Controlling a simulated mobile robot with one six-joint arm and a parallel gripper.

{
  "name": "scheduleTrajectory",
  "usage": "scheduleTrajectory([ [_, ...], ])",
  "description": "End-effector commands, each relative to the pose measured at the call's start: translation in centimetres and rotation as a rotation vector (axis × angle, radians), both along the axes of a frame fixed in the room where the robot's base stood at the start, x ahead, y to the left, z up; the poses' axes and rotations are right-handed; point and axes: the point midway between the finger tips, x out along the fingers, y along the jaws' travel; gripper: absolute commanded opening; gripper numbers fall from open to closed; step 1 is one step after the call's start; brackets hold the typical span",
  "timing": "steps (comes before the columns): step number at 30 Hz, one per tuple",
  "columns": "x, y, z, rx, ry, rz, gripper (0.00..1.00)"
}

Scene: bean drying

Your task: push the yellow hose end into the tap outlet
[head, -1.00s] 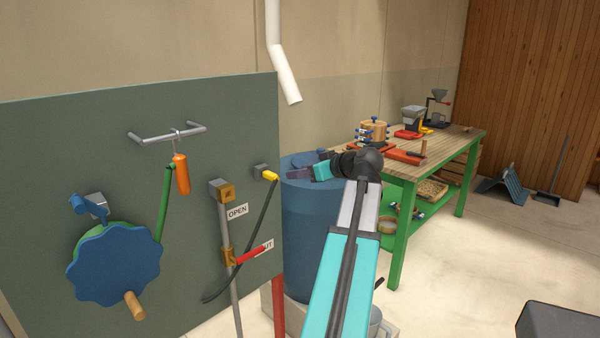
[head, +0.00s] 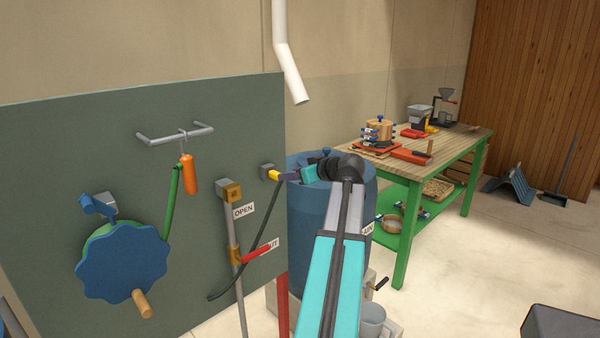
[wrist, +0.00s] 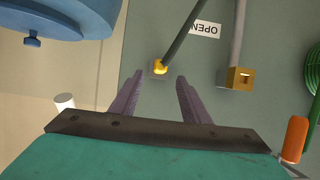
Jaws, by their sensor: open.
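The yellow hose end (head: 274,175) sits at a small grey block (head: 266,171) on the green panel, with its dark hose (head: 250,240) hanging down and to the left. In the wrist view the yellow end (wrist: 160,68) shows just beyond and between my fingertips. My gripper (head: 282,177) is open, its purple fingers pointing at the panel close to the yellow end; I cannot tell whether they touch it. The brass tap outlet (head: 233,192), a square block with a hole, is left of the hose end on a grey pipe. It also shows in the wrist view (wrist: 240,77).
A red lever (head: 259,249) is on the pipe below, near the OPEN label (head: 243,210) and a partly hidden label. A blue barrel (head: 303,235) stands right of the panel, behind my arm. A blue wheel (head: 122,262) and orange handle (head: 190,175) are at left.

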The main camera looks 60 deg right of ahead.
Motion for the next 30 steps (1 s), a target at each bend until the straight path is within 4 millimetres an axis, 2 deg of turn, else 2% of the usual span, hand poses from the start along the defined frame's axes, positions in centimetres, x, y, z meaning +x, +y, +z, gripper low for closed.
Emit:
scheduleTrajectory([
  [9, 3.7, -1.3, -1.5, 0.0, 0.001, 0.001, 0.42],
  [15, 5.3, -1.7, -2.2, -0.001, 0.0, 0.001, 0.42],
  [28, 5.8, -1.8, -2.5, -0.001, 0.0, 0.001, 0.42],
  [30, 5.8, -1.8, -2.5, -0.001, 0.0, 0.001, 0.32],
])
